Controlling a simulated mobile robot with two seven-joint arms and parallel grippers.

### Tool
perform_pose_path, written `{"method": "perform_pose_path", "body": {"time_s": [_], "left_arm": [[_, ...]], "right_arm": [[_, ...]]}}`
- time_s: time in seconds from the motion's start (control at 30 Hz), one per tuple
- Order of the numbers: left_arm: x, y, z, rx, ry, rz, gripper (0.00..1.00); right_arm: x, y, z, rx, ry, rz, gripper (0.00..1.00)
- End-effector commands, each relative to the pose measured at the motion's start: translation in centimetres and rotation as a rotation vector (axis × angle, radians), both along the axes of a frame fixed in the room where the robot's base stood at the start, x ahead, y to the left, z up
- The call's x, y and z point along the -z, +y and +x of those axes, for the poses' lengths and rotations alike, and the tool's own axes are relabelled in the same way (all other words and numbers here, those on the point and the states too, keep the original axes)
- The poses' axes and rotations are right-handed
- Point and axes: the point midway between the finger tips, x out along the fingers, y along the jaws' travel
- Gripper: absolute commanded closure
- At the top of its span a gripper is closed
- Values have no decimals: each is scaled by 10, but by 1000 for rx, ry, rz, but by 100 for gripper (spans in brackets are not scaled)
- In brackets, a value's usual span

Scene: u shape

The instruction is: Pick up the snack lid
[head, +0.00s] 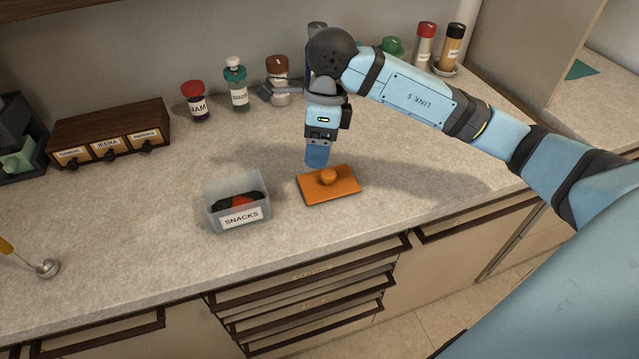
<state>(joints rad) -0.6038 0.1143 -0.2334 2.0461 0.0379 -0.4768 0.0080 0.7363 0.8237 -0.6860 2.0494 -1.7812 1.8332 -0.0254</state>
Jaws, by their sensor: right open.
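The snack lid (345,190) is a flat orange rectangle with a round orange knob on top. It lies on the counter in the middle of the head view. My right gripper (317,158) points down just above and behind the lid's knob, open and empty. Its blue finger hides part of the counter behind the lid. The snack box (238,217), a clear container labelled SNACKS, stands open just left of the lid with dark and red contents. My left gripper is not in view.
A jam jar (196,103), a green-topped bottle (237,88) and a brown-lidded jar (278,75) stand along the back wall. A small wooden drawer unit (110,132) is at the left. A ladle (45,267) lies at the front left. The counter right of the lid is clear.

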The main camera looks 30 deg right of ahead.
Motion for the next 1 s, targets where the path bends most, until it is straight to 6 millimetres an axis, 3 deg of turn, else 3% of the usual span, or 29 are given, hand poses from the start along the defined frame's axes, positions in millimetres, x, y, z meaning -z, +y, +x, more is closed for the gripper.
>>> {"method": "perform_pose_path", "body": {"time_s": [0.1, 0.2, 0.6, 0.83, 1.0], "left_arm": [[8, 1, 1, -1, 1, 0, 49], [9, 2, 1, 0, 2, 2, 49], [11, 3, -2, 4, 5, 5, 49], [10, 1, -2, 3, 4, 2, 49], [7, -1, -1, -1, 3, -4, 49]], "right_arm": [[-11, -32, 10, 30, -51, -161, 36], [-10, -43, 12, 41, -62, -218, 36], [58, -44, 12, 44, -62, -223, 36], [74, -44, 13, 43, -62, -222, 36], [100, -43, 14, 44, -60, -221, 36]]}}
